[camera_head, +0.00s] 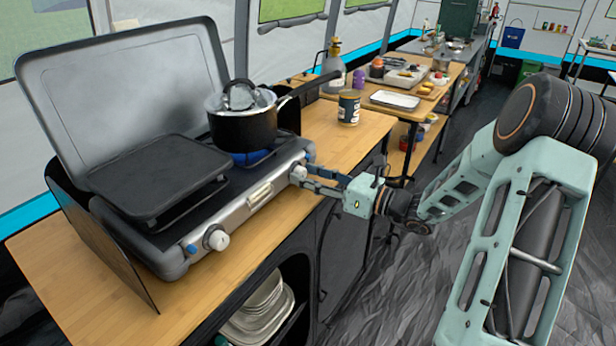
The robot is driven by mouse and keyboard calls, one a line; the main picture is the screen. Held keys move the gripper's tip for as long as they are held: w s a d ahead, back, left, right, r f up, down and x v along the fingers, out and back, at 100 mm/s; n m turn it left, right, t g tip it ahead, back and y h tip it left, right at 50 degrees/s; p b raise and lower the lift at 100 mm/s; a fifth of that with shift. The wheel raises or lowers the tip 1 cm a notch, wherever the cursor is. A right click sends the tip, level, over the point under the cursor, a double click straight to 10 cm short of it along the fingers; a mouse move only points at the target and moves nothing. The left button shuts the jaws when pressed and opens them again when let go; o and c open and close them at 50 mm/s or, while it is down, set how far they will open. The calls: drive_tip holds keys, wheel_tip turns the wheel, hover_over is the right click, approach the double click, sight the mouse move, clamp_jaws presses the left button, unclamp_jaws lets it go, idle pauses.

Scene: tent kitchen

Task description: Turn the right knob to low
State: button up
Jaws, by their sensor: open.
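A silver camping stove (172,262) with its lid raised stands on the wooden counter. Its right knob (298,174) is white and sits at the right end of the front panel. The left knob (216,239) is also white, lower on the panel. A blue glow (254,155) shows under the pot on the right burner. My gripper (307,179) is open, its fingers reaching left to the right knob. I cannot tell if the fingers touch the knob, and its mark is too small to read.
A black pot (243,128) with a glass lid sits on the right burner, its handle pointing right. A black griddle (160,176) covers the left burner. A tin can (348,107) stands behind my gripper. Plates (262,305) sit on a shelf below the counter.

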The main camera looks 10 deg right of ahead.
drive_tip(key=shift+w+a, duration=0.1)
drive_tip(key=shift+c, duration=0.6)
clamp_jaws()
